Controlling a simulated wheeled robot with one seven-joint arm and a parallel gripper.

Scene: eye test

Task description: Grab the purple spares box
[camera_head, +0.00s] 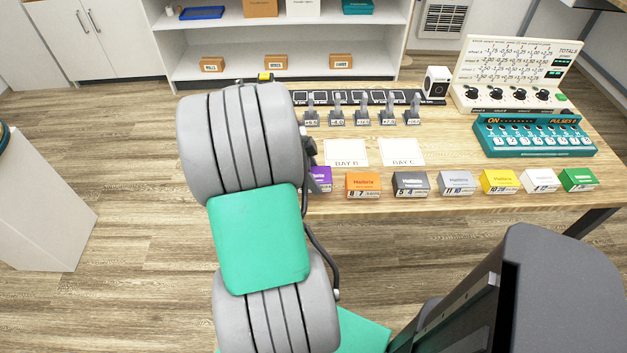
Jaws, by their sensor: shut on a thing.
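The purple spares box (322,174) is at the left end of the row of small boxes along the table's front edge. My arm hides its left side. Only a sliver of my gripper (312,184) shows, as a dark grey edge against the box at the right of the arm. My gripper is shut on the box. Its fingertips are mostly hidden, and no gap under the box can be made out.
An orange box (363,185) stands close to the right, then several more in a row. Behind are the BAY B card (346,152), the BAY C card (401,152), small levers (362,112) and a teal switch panel (533,137). A white shelf (285,45) stands beyond.

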